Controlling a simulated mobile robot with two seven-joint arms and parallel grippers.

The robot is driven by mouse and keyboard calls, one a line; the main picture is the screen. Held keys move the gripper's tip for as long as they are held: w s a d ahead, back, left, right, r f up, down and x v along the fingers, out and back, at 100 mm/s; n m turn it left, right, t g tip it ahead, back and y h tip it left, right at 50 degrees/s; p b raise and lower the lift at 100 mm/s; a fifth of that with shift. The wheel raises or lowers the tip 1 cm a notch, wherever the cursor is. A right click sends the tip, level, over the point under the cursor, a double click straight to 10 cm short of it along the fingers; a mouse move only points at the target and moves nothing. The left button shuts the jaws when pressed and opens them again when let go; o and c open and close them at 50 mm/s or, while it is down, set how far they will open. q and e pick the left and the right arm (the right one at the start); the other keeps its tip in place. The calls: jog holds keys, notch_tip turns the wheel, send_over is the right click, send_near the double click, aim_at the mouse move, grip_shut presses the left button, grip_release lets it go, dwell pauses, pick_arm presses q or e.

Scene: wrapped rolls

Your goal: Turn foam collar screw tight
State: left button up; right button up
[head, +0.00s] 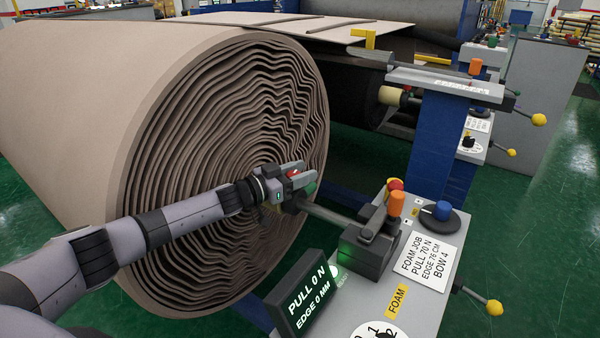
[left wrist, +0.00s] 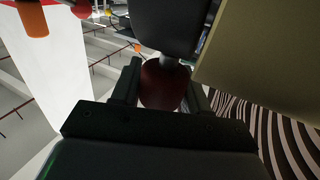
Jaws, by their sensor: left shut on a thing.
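The foam roll (head: 225,160) is a large tan spiral of wavy layers at the left and centre of the head view. A steel shaft (head: 335,217) runs from its core to a dark bearing block (head: 365,252). A green collar (head: 307,188) sits on the shaft close to the roll's face, partly hidden by my left gripper. My left gripper (head: 293,172) is shut on a red screw knob at the collar. The dark red knob (left wrist: 162,85) shows between the fingers in the left wrist view. How tight the screw is cannot be seen. My right gripper is out of view.
A grey console (head: 430,295) stands at the right with an orange knob (head: 396,203), a blue dial (head: 441,211) and a job card (head: 425,261). A display (head: 305,297) reads PULL 0 N, EDGE 0 MM. A yellow-ended lever (head: 494,307) sticks out. Green floor lies around.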

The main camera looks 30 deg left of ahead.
pick_arm(q)
jog(key=o, duration=1)
jog(key=shift+c, duration=0.2)
jog(key=shift+d+n+y, duration=0.1)
jog(key=shift+n+y, duration=0.2)
jog(key=shift+y, duration=0.2)
